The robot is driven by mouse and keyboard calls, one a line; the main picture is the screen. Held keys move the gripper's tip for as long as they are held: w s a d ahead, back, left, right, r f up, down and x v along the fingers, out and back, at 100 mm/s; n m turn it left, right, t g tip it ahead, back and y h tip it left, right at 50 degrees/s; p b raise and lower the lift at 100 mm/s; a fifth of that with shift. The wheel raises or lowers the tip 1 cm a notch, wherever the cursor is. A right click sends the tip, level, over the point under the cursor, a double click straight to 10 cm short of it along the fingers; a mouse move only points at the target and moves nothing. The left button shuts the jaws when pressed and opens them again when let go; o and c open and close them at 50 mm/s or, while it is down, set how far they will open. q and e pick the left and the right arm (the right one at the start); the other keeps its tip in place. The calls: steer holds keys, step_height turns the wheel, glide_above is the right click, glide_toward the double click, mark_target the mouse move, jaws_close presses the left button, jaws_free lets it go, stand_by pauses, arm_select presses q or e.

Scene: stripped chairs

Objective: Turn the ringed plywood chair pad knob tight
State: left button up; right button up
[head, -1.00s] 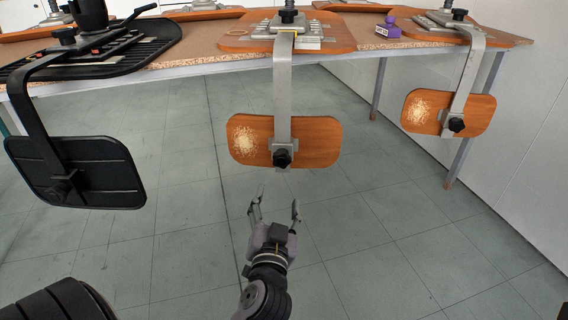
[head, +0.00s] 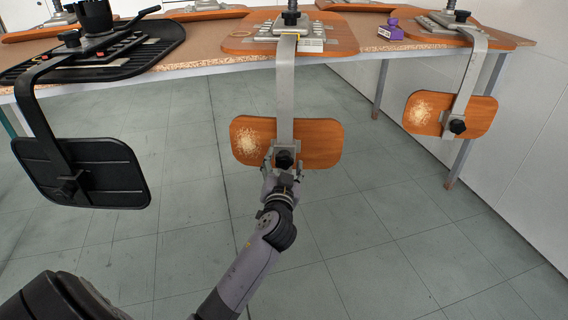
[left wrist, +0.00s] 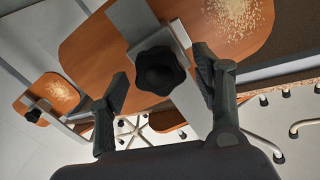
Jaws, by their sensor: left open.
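The middle plywood chair has an orange-brown seat (head: 330,32) on the table with a pale ring (head: 241,34) at its left side. Its backrest pad (head: 322,140), with a pale worn patch, hangs from a grey metal bar (head: 285,90) below the table edge. The black lobed pad knob (head: 284,158) is at the bar's lower end; it shows large in the left wrist view (left wrist: 160,70). My left gripper (head: 284,166) is open, one finger on each side of the knob; I cannot tell whether either touches it. My right gripper is out of view.
A similar plywood chair with a hanging pad (head: 478,115) is on the right, a black chair with a black pad (head: 110,172) on the left. A purple block (head: 390,29) is on the table. Floor below is clear.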

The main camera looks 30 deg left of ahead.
arm_select(q)
steer(key=c, duration=1.2)
steer(key=shift+o, duration=0.2)
